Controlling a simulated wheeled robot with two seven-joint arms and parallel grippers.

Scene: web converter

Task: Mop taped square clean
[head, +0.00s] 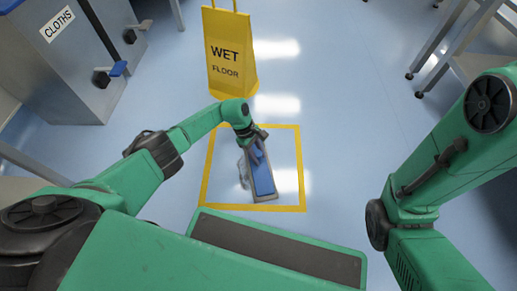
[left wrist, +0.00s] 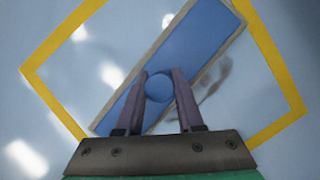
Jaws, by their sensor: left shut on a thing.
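A yellow taped square (head: 302,165) lies on the pale blue floor in front of me. A flat mop head (head: 262,179) with a blue top and grey rim is inside the square, right of its middle. My left gripper (head: 254,143) is at its far end in the head view. In the left wrist view my left gripper (left wrist: 159,78) is shut on the mop's round blue handle (left wrist: 159,88); the mop head (left wrist: 190,45) lies diagonally beneath. A dark smudge (left wrist: 214,82) shows beside the mop on the floor, and greyish marks (head: 243,172) show left of it in the head view. My right gripper is out of view.
A yellow WET FLOOR sign (head: 230,55) stands just beyond the square's far edge. A grey cabinet labelled CLOTHS (head: 75,65) is at the upper left. A wheeled metal table (head: 455,40) is at the upper right. Floor between is clear.

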